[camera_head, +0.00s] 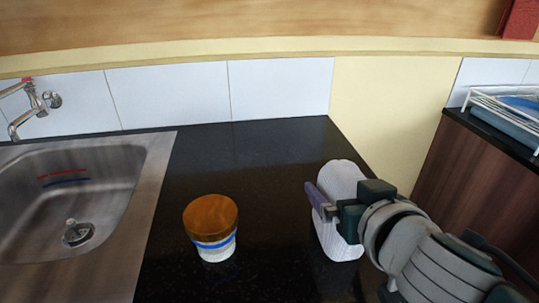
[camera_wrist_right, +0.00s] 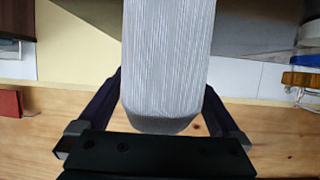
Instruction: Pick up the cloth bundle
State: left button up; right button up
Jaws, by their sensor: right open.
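The cloth bundle (camera_head: 343,180) is a white, ribbed, rounded roll on the black counter, right of the jar. My right gripper (camera_head: 328,205) reaches in from the right at the bundle, and its body covers part of it. In the right wrist view the bundle (camera_wrist_right: 167,60) fills the space between the two dark fingers of the right gripper (camera_wrist_right: 163,85). The fingers are open, one on each side of it. Whether either finger touches it I cannot tell. My left gripper is not in view.
A jar with a brown lid (camera_head: 211,228) stands left of the bundle on the black counter (camera_head: 260,160). A steel sink (camera_head: 150,200) with a tap (camera_head: 35,105) is at the left. A white rack (camera_head: 490,105) sits on a brown cabinet (camera_head: 465,185) at the right. The counter's back is clear.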

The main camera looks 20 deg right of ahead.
jog(key=shift+w+d+f, duration=0.15)
jog(key=shift+w+f, duration=0.1)
jog(key=shift+w, duration=0.2)
jog(key=c, duration=1.3)
jog(key=shift+o, duration=0.2)
notch_tip(320, 180, up, 10)
jog(key=p, duration=0.4)
jog(key=shift+f, duration=0.25)
notch_tip(320, 180, up, 11)
jog(key=p, duration=0.2)
jog(key=shift+f, duration=0.2)
